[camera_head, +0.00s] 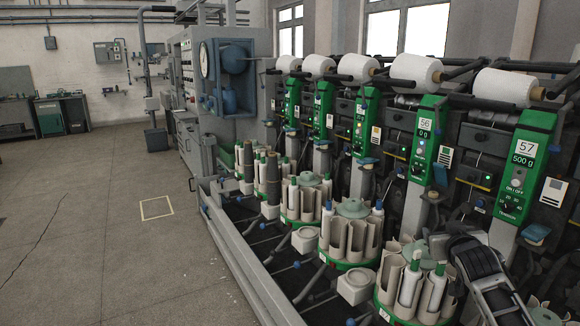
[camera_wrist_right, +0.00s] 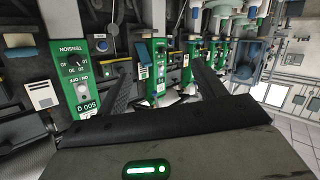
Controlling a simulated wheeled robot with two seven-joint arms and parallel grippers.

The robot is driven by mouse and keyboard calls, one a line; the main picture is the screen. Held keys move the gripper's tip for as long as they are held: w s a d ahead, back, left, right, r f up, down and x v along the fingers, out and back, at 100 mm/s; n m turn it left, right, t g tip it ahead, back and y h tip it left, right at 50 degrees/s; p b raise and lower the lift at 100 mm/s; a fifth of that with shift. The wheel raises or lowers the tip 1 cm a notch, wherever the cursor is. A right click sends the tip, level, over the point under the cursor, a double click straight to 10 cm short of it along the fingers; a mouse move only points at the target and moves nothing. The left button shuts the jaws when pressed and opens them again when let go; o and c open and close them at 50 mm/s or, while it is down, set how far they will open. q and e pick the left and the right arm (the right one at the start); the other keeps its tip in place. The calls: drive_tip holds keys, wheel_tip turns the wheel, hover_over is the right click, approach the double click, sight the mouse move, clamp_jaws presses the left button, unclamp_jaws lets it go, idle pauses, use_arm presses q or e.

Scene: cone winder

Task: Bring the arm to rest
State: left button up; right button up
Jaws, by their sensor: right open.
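My right arm (camera_head: 500,292) comes in from the lower right in the head view. Its right gripper (camera_head: 462,243) is in front of the winding unit numbered 57 (camera_head: 520,165), near a round magazine (camera_head: 405,292) that holds upright bobbins. In the right wrist view the two dark fingers of my right gripper (camera_wrist_right: 163,85) stand wide apart with nothing between them. The green panel of unit 57 (camera_wrist_right: 82,75) is just left of the fingers there. Where the fingertips end in the head view is hard to make out. My left gripper is in neither view.
White yarn cones (camera_head: 415,72) sit along the top of the machine. More bobbin magazines (camera_head: 350,230) stand in a row at its front, behind a grey rail (camera_head: 245,262). The floor (camera_head: 90,240) to the left is clear, with a yellow marked square (camera_head: 156,208).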

wheel_tip(320, 180, up, 4)
drive_tip(key=w+a+n+t+y, duration=0.1)
drive_tip(key=a+n+t+y, duration=0.1)
drive_tip(key=a+n+t, duration=0.1)
drive_tip(key=s+a+f+g+y, duration=0.1)
drive_tip(key=s+a+f, duration=0.35)
drive_tip(key=f, duration=0.25)
drive_tip(key=s+a+f+n+g+y, duration=0.1)
drive_tip(key=s+a+f, duration=0.2)
drive_tip(key=s+f, duration=0.35)
drive_tip(key=s+a+f+g+y, duration=0.1)
drive_tip(key=s+a+f+g, duration=0.15)
drive_tip(key=s+f, duration=0.4)
drive_tip(key=s+a+f+g, duration=0.1)
drive_tip(key=s+a+f, duration=0.2)
drive_tip(key=s, duration=0.4)
drive_tip(key=s+a+f+g+y, duration=0.1)
drive_tip(key=s+a+f, duration=0.1)
drive_tip(key=s, duration=0.5)
drive_tip(key=s+a+f+m+g, duration=0.1)
drive_tip(key=s+a+f, duration=0.2)
drive_tip(key=s, duration=0.4)
drive_tip(key=shift+a+f, duration=0.3)
drive_tip(key=shift+f, duration=0.6)
